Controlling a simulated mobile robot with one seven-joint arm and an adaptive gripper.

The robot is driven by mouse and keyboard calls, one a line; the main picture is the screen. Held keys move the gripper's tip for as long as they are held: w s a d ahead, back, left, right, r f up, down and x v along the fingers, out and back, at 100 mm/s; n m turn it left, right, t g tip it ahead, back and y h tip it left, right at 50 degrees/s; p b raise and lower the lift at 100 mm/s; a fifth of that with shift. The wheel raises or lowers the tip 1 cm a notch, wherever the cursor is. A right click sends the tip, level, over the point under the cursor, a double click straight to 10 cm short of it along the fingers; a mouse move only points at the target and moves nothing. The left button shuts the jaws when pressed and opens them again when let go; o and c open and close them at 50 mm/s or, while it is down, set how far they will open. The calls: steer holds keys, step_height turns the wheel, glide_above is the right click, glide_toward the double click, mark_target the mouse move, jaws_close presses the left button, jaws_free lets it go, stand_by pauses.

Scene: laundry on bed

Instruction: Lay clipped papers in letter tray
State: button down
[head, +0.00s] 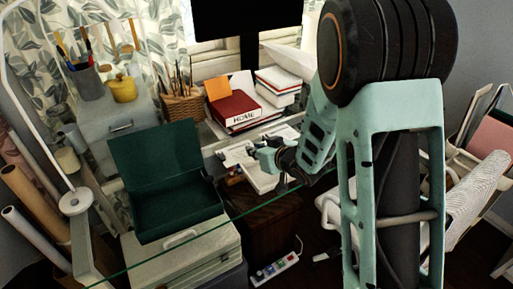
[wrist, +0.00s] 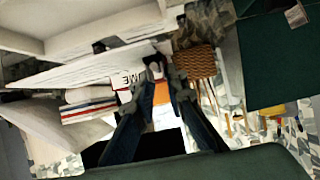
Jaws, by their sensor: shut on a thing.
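My gripper (head: 262,152) is over the glass desk in the head view, its fingers shut on the edge of white clipped papers (head: 237,155). In the wrist view the fingertips (wrist: 164,70) meet at the end of the white papers (wrist: 85,68), seen nearly edge-on. A small black clip (wrist: 98,47) shows beside them. A white tray-like piece with a raised rim, probably the letter tray (wrist: 75,15), fills the upper left; in the head view a white tray shape (head: 262,182) lies just below my gripper. I cannot tell whether papers and tray touch.
A dark green open box (head: 165,185) stands left of my gripper. A red HOME binder (head: 232,110), a wicker basket (head: 183,106) and a stack of books (head: 277,85) stand behind. A power strip (head: 275,268) lies on the floor below.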

step_height(320, 180, down, 3)
steer(key=b, duration=0.4)
steer(key=shift+r, duration=0.15)
steer(key=shift+b, duration=0.35)
steer(key=shift+f+b, duration=2)
steer(key=shift+f, duration=0.5)
steer(key=c, duration=1.8)
jaws_free()
steer(key=shift+c, duration=0.2)
steer(key=shift+s+d+r, duration=0.1)
steer(key=shift+r, duration=0.05)
steer(key=v, duration=1.1)
steer(key=shift+s+d, duration=0.2)
steer(key=shift+s, duration=0.1)
steer(key=shift+r, duration=0.2)
